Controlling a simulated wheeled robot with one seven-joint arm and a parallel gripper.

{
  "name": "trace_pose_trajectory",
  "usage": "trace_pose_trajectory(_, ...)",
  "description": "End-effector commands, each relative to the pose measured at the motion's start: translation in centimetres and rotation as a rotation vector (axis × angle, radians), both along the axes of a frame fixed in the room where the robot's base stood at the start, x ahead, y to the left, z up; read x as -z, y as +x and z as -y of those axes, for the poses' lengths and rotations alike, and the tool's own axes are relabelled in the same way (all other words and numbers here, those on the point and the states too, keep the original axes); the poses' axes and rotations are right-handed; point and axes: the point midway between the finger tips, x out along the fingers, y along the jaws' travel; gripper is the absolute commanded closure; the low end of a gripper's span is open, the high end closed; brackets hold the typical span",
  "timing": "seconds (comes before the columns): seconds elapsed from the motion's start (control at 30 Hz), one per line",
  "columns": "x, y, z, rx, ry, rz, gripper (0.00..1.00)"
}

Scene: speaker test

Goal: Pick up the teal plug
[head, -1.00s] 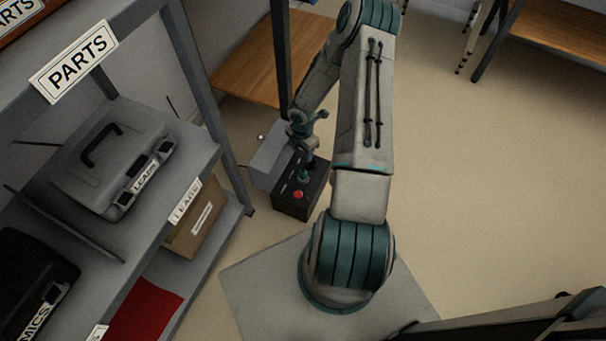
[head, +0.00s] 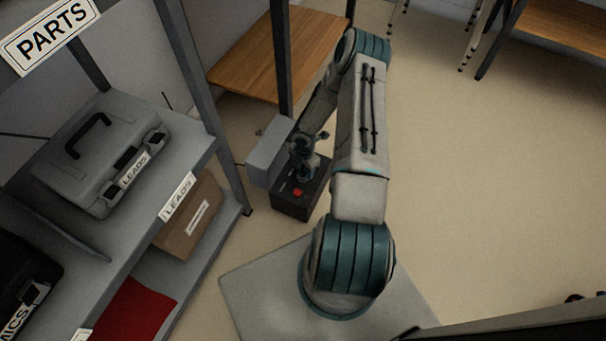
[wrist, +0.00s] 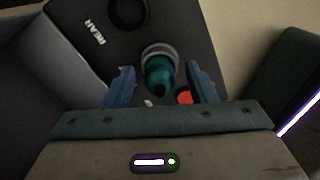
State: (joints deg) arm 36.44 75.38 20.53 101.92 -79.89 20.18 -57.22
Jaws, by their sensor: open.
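The teal plug (wrist: 159,73) stands in a round grey socket on top of a black box in the wrist view. The box (head: 289,209) also shows in the head view, on the floor beside the shelf. My gripper (wrist: 161,75) is open, its two blue fingers on either side of the plug with gaps visible; I cannot tell how far down they reach. In the head view my gripper (head: 304,165) is over the box and hides most of the plug.
A red button (wrist: 185,97) is beside the right finger. A dark ring (wrist: 128,12) and the word REAR mark the box top. A grey box (head: 268,150) stands behind. The grey shelf (head: 190,143) with cases is at left; open floor is at right.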

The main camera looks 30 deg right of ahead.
Motion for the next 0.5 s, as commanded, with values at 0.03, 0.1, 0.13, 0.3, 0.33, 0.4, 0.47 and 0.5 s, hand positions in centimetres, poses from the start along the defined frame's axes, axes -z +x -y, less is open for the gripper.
trace_pose_trajectory(0.03, 0.08, 0.02, 0.0, 0.0, 0.0, 0.0, 0.49)
trace_pose_trajectory(0.1, 0.02, 0.03, 0.01, 0.0, 0.0, 0.001, 0.49)
trace_pose_trajectory(0.13, 0.01, 0.03, 0.01, 0.0, 0.0, 0.001, 0.49)
trace_pose_trajectory(0.3, -0.01, 0.04, 0.01, 0.0, 0.0, 0.001, 0.77)
trace_pose_trajectory(0.33, -0.01, 0.03, 0.01, 0.0, 0.0, 0.001, 0.85)
trace_pose_trajectory(0.4, -0.02, 0.03, 0.01, 0.0, 0.0, 0.001, 0.97)
trace_pose_trajectory(0.47, -0.02, 0.04, 0.01, 0.0, 0.0, 0.001, 0.97)
trace_pose_trajectory(0.5, -0.02, 0.04, 0.01, 0.0, -0.001, 0.001, 0.97)
